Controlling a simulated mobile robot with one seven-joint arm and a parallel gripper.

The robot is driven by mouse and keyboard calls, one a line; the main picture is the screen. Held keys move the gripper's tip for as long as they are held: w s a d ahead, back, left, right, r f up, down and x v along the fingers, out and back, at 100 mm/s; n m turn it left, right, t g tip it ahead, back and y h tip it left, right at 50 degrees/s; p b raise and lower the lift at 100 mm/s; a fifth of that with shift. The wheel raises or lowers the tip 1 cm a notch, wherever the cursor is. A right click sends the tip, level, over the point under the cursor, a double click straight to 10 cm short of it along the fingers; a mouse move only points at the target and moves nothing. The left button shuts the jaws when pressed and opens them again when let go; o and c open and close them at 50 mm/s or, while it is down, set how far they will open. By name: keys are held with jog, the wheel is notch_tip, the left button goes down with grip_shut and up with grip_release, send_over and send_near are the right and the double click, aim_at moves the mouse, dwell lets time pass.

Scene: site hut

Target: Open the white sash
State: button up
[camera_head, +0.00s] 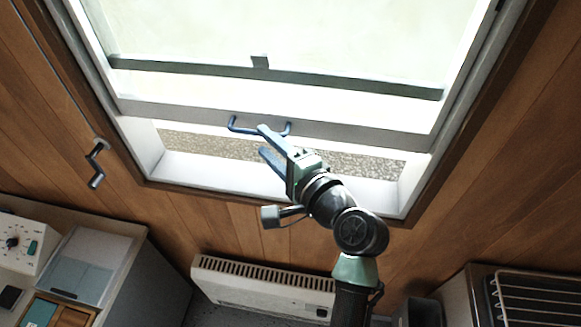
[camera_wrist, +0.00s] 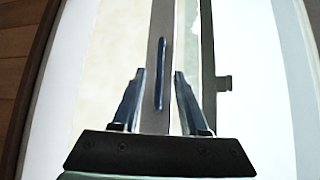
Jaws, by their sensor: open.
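The white sash (camera_head: 360,134) spans the window, with a pale pane above its bottom rail. Below the rail, a strip of speckled ground shows between it and the white sill. A blue bar handle (camera_head: 236,127) is fixed to the bottom rail; it also shows in the wrist view (camera_wrist: 161,72). My gripper (camera_head: 263,141) is open at the handle, with its upper finger crossing in front of the bar and the other below it. In the wrist view, the handle lies between the two fingers (camera_wrist: 160,72), apart from both. How deep it sits between them is unclear.
A dark bar (camera_head: 200,74) crosses behind the pane. A crank handle (camera_head: 97,160) hangs on the wood wall at left. Below are a white heater (camera_head: 262,290), a counter with a dial box (camera_head: 22,243) and a wire rack (camera_head: 535,300) at right.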

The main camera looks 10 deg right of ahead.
jog(key=b+v, duration=0.2)
jog(key=v, duration=0.5)
jog(key=shift+s, duration=0.3)
jog(key=shift+d+r, duration=0.1)
jog(key=shift+d, duration=0.05)
jog(key=w+a+r+n+t+h+b, duration=0.25)
jog(key=r+n+t+h, duration=0.4)
jog(key=r, duration=0.85)
jog(key=s+a+r+n+t+b, duration=0.1)
jog(key=s+r+n+t, duration=0.1)
jog(key=r, duration=0.4)
jog(key=s+a+r+n+t+b, duration=0.1)
jog(key=s+r+n+t, duration=0.1)
jog(key=s+r, duration=0.3)
jog(key=s+a+r+n+t+h+b, duration=0.1)
jog(key=s+r+n+t, duration=0.1)
jog(key=r, duration=0.6)
jog(key=shift+s+r+n, duration=0.35)
jog(key=shift+s+n, duration=0.5)
jog(key=shift+s, duration=0.25)
jog(key=shift+t, duration=0.25)
